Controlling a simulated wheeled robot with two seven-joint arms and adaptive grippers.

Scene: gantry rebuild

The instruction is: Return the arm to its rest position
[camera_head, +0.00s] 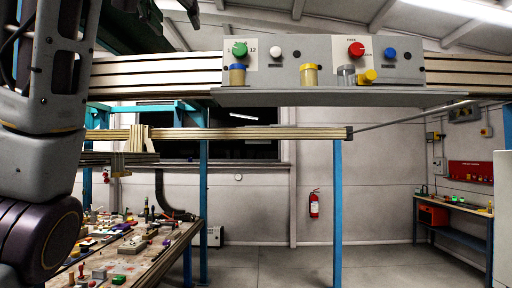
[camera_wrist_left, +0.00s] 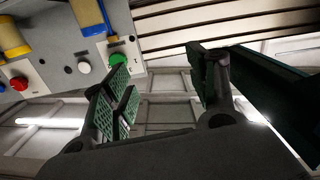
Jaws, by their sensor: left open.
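My left arm (camera_head: 45,110) fills the left edge of the head view, raised beside the grey control panel. My left gripper (camera_wrist_left: 165,75) shows in the left wrist view, its two dark fingers wide apart with nothing between them. The green knob (camera_wrist_left: 122,60) and white button (camera_wrist_left: 84,67) of the panel appear just beyond the left finger. My right gripper is in neither view.
The panel (camera_head: 300,60) carries a green knob (camera_head: 239,49) and a red knob (camera_head: 356,49). Several small jars stand on its shelf (camera_head: 320,97), including a blue-lidded one (camera_head: 237,76). A cluttered workbench (camera_head: 150,236) is below left. The floor (camera_head: 270,268) at centre is clear.

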